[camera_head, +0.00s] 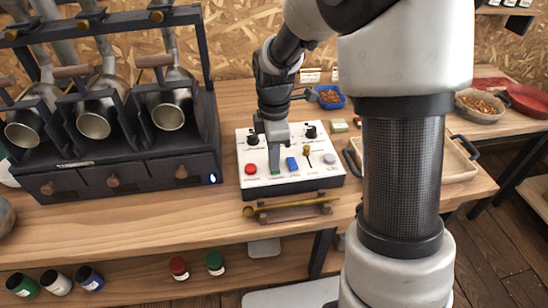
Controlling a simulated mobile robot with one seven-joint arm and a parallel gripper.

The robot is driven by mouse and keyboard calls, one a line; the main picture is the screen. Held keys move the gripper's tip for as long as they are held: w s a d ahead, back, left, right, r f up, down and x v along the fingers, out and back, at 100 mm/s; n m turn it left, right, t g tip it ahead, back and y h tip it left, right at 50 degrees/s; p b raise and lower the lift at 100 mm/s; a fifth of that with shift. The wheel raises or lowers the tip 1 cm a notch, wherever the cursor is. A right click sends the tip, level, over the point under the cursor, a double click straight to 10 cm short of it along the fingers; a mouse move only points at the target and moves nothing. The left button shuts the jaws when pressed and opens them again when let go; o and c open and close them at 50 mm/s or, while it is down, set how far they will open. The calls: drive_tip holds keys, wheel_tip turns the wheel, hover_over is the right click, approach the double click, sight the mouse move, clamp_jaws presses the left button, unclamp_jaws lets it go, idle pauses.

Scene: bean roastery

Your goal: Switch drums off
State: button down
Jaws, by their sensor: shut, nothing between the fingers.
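A white control panel (292,178) with a black base sits on the wooden table, right of the roaster. On its top are a red button (251,169), a blue rocker switch (292,163), a lever with a brass knob (306,150), two black knobs (311,131) and a pale grey button (329,158). A green part (275,170) shows just under my fingertips. My gripper (274,164) points down over the panel, shut and empty, its tips at or just above the green part. The labels are too small to read. The drum roaster (130,168) has several metal drums (93,125).
A brass scoop (290,207) lies on a small rack in front of the panel. A wooden tray (440,160), a blue bowl (331,97) and a bean pan (480,105) stand to the right. Several jars (179,267) are on the lower shelf.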

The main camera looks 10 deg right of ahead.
idle(0.3)
drive_tip(key=shift+w+r+p, duration=0.1)
drive_tip(key=shift+w+p, duration=0.35)
drive_tip(key=shift+w, duration=0.25)
drive_tip(key=shift+a+r+p, duration=0.1)
drive_tip(key=shift+r+p, duration=0.3)
drive_tip(key=shift+r, duration=0.1)
wheel_tip(320, 180, up, 13)
drive_tip(key=w+p, duration=0.2)
drive_tip(key=p, duration=0.2)
